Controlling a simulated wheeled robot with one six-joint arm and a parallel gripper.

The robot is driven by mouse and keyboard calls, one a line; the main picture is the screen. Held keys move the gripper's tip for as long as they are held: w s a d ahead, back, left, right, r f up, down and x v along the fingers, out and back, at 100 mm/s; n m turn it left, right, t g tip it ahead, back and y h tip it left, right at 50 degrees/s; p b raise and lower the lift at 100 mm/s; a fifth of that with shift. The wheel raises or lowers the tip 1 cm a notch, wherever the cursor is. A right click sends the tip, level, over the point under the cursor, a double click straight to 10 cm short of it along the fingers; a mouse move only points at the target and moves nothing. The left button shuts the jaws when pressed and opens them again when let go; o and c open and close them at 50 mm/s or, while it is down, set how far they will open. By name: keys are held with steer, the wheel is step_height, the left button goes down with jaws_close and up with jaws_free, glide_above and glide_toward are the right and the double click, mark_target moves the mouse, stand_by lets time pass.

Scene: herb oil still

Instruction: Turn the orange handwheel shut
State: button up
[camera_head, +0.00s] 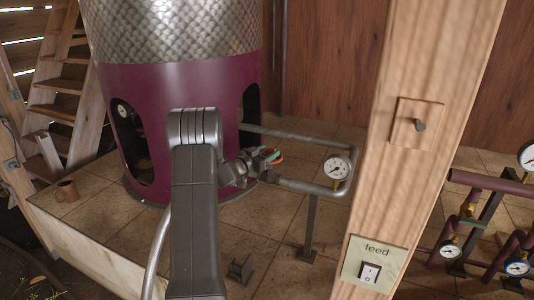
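My own arm hides the area to the left of the wheel.
The purple still (170,85) stands behind my arm. A grey pipe (305,187) with a white gauge (337,168) loops to the right. A wooden post (415,95) with a feed switch (369,272) stands in front.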

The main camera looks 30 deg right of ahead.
steer(key=b+v, duration=0.4)
steer(key=v, duration=1)
steer(key=shift+d, duration=0.1)
steer(key=shift+c, duration=0.2)
stand_by(0.8)
